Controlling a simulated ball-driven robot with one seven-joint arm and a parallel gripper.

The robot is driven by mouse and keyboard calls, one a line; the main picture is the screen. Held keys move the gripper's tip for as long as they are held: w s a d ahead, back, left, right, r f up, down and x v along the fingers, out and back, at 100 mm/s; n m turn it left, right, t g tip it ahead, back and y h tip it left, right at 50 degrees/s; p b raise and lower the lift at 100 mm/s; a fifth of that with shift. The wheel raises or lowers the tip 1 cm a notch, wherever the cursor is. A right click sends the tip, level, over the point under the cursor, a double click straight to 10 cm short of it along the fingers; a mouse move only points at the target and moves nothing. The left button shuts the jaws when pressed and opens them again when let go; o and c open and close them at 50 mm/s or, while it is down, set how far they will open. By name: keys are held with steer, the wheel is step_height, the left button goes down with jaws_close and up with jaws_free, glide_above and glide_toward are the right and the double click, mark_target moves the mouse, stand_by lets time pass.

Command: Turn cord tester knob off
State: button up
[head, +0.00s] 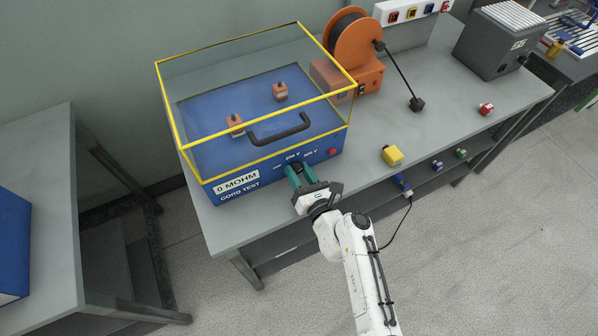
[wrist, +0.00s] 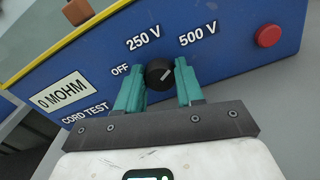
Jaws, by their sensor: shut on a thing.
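The cord tester (head: 270,172) is a blue box with a yellow-framed clear cover, at the left of the bench in the head view. Its black knob (wrist: 159,74) shows in the wrist view between OFF, 250 V and 500 V labels. The pale mark on the knob points up and right, toward the 500 V side and away from OFF. My gripper (head: 293,170) is at the front panel; its teal fingers (wrist: 160,68) are shut on the knob, one on each side. In the head view the fingers hide the knob.
A red button (wrist: 268,36) sits right of the knob. The cover's black handle (head: 280,130) juts out above the panel. A yellow plug block (head: 392,155) stands on the bench to the right, with an orange cord reel (head: 355,42) behind. Bare bench lies between them.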

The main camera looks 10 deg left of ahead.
steer(key=shift+c, duration=0.9)
steer(key=n+b, duration=0.2)
steer(key=n, duration=0.1)
steer(key=shift+f+n, duration=0.15)
steer(key=shift+n, duration=0.25)
steer(key=n+b, duration=0.2)
steer(key=n, duration=0.1)
steer(key=shift+n, duration=0.3)
steer(key=n+b, duration=0.1)
steer(key=n, duration=0.2)
steer(key=shift+a+n, duration=0.1)
steer(key=shift+n, duration=0.3)
steer(key=n+b, duration=0.2)
steer(key=n, duration=0.3)
steer(key=shift+s+f, duration=0.1)
steer(key=n+b, duration=0.2)
steer(key=n, duration=0.4)
steer(key=shift+b, duration=0.3)
steer(key=shift+a, duration=0.1)
